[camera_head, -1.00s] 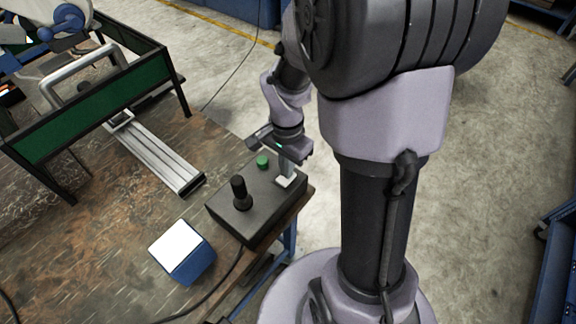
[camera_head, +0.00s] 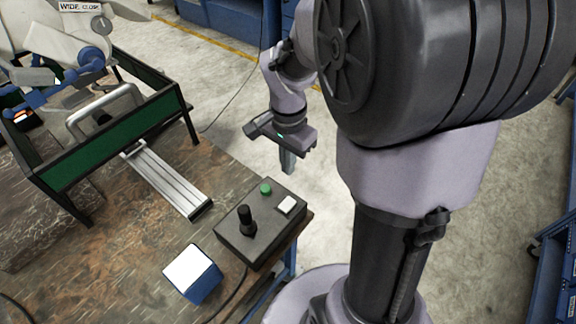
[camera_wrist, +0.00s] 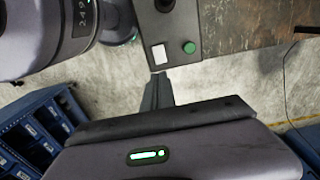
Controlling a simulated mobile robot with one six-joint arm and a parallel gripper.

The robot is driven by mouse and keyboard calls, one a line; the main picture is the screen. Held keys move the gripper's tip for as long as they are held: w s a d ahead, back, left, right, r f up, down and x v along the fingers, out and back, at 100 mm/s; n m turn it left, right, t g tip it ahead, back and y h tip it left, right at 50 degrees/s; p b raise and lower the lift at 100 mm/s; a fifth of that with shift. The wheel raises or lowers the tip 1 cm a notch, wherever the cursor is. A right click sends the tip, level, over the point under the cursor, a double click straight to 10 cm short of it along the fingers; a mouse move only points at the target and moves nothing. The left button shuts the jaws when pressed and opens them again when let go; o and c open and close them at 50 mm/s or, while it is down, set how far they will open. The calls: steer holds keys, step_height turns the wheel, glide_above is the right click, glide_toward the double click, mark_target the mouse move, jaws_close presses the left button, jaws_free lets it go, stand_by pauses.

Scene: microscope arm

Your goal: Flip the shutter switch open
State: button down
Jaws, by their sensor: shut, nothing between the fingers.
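A dark control box (camera_head: 260,240) stands at the table's near right corner. It carries a black joystick (camera_head: 247,221), a round green button (camera_head: 265,188) and a white rocker switch (camera_head: 287,205). The white switch also shows in the wrist view (camera_wrist: 159,54), with the green button (camera_wrist: 190,47) to its right. My gripper (camera_head: 287,170) is shut and empty, above and behind the box in the head view, apart from the switch. In the wrist view its fingertips (camera_wrist: 158,76) point at the box's edge near the switch. I cannot tell which way the switch is tipped.
A blue block with a white top (camera_head: 192,273) sits left of the box. A metal rail (camera_head: 170,180) and a green-panelled frame (camera_head: 110,150) stand farther left on the wooden table (camera_head: 110,250). A cable runs from the box. Open floor lies beyond the table's edge.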

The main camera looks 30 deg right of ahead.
mark_target(285, 207)
steer(key=f+b, duration=0.2)
steer(key=f, duration=0.2)
steer(key=a+f+b, duration=0.1)
steer(key=f+b, duration=0.1)
steer(key=f, duration=0.3)
steer(key=f+b, duration=0.2)
steer(key=f, duration=0.3)
steer(key=shift+s+a+f, duration=0.1)
steer(key=shift+s+a, duration=0.15)
steer(key=shift+s, duration=0.05)
